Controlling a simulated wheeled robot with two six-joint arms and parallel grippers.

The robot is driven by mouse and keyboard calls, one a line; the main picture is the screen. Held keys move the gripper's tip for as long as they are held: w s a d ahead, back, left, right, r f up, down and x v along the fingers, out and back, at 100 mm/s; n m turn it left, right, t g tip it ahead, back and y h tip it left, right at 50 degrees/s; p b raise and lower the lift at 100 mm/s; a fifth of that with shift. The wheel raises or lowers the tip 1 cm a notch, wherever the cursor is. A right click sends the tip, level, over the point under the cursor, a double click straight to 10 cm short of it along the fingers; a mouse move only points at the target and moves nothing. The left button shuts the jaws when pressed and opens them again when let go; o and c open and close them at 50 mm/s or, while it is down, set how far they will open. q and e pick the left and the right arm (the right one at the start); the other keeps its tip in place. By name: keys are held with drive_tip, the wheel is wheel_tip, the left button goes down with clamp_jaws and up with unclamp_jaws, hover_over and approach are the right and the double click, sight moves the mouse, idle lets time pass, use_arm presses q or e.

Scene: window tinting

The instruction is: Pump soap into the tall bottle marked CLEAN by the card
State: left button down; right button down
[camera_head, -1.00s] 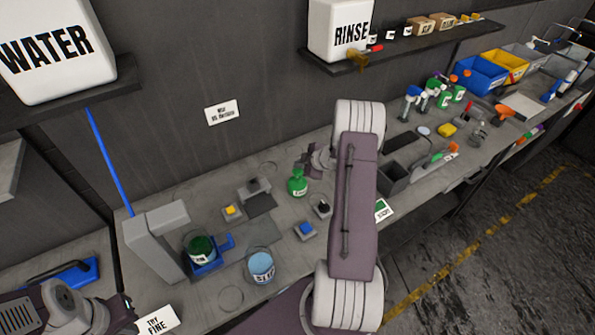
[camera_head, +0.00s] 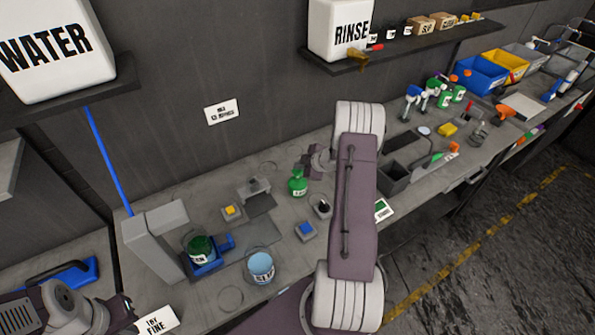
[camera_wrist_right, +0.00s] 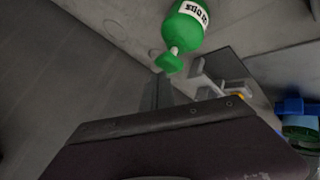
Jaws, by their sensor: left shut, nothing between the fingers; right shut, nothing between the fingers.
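A green pump bottle (camera_head: 298,184) with a white label stands on the bench. In the right wrist view its green body (camera_wrist_right: 188,25) and pump head (camera_wrist_right: 169,62) show close beyond my fingers. My right gripper (camera_wrist_right: 158,92) is shut and empty, apart from the bottle; in the head view it shows partly behind my arm. A dark green container (camera_head: 200,246) with a partly readable label sits at a blue holder (camera_head: 228,243) by a grey post. A light blue container (camera_head: 261,266) stands to its right. My left gripper (camera_head: 126,303) is shut, low at the left. I cannot make out the word CLEAN.
A grey block (camera_head: 254,188), a yellow-topped block (camera_head: 232,211), a blue-topped block (camera_head: 305,230) and a black-knobbed piece (camera_head: 323,206) stand around the bottle. Cards include one on the wall (camera_head: 222,112), a green one (camera_head: 383,209) and one at front left (camera_head: 158,321). Spray bottles (camera_head: 428,95) stand farther right.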

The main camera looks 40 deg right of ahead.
sight(300, 171)
drive_tip(key=shift+s+f+b, duration=0.1)
drive_tip(key=shift+f+b, duration=0.65)
drive_tip(key=shift+f, duration=0.25)
idle(0.7)
drive_tip(key=shift+r, duration=0.15)
drive_tip(key=shift+r+p, duration=1.2)
drive_tip(key=shift+p, duration=0.15)
drive_tip(key=shift+r+p, duration=0.6)
wheel_tip(300, 171, up, 4)
drive_tip(key=p, duration=0.4)
drive_tip(key=shift+f, duration=0.1)
drive_tip(key=shift+d, duration=0.1)
idle(1.3)
